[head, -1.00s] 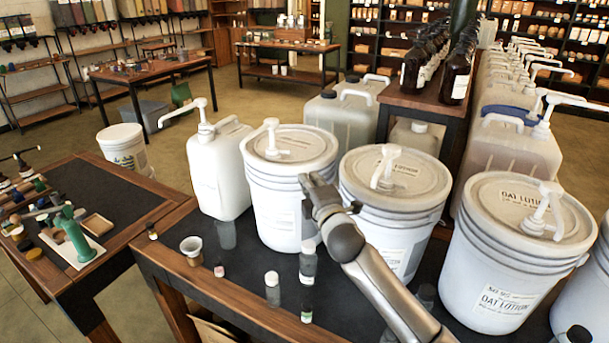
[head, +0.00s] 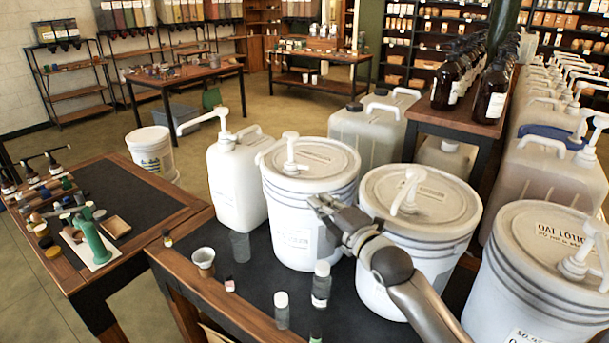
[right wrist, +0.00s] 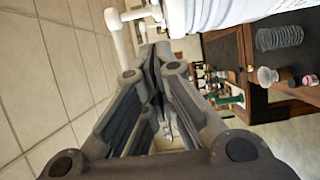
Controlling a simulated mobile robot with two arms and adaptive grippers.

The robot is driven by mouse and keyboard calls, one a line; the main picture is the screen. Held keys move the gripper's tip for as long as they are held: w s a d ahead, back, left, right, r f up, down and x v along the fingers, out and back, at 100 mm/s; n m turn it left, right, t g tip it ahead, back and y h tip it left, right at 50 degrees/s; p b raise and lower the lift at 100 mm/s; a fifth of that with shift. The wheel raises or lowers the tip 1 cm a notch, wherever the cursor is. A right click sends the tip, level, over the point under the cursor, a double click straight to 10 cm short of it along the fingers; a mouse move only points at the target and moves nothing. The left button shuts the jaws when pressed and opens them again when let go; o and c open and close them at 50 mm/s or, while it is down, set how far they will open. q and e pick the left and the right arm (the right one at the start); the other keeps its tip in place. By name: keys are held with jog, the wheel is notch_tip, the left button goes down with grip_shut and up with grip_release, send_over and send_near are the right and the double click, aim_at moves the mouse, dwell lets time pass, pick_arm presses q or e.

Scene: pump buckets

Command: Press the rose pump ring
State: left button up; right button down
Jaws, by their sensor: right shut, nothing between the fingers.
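No rose-coloured ring shows, and I cannot tell which pump is the rose one. White pump buckets stand on the dark-topped table: a left bucket (head: 304,228) with a pump (head: 291,152), a middle bucket (head: 447,245) with a pump (head: 408,190), and a right bucket (head: 510,270) labelled "OAT LOTION" with a pump (head: 588,252). The first two labels are unreadable. My right gripper (head: 318,203) is shut and empty, before the left bucket's right side, below its lid. In the right wrist view its fingers (right wrist: 152,52) show near a white pump spout (right wrist: 118,32). My left gripper is out of view.
A white pump jug (head: 236,185) stands left of the left bucket. Small bottles (head: 321,285) and a cup (head: 203,260) stand along the table's front. Dark bottles (head: 490,95) stand on a raised shelf behind. A side table (head: 140,190) is at left.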

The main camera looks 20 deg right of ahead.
aim_at(304, 183)
jog(key=shift+w+d+p+x, duration=0.1)
jog(key=shift+d+p+x, duration=0.45)
jog(key=shift+x, duration=1.6)
jog(key=shift+w+d+p+x, duration=0.15)
jog(key=shift+d+p+x, duration=0.4)
jog(key=shift+x, duration=1.6)
jog(key=shift+w+d+p+x, duration=0.1)
jog(key=shift+d+p+x, duration=0.45)
jog(key=shift+x, duration=1.55)
jog(key=shift+a, duration=0.2)
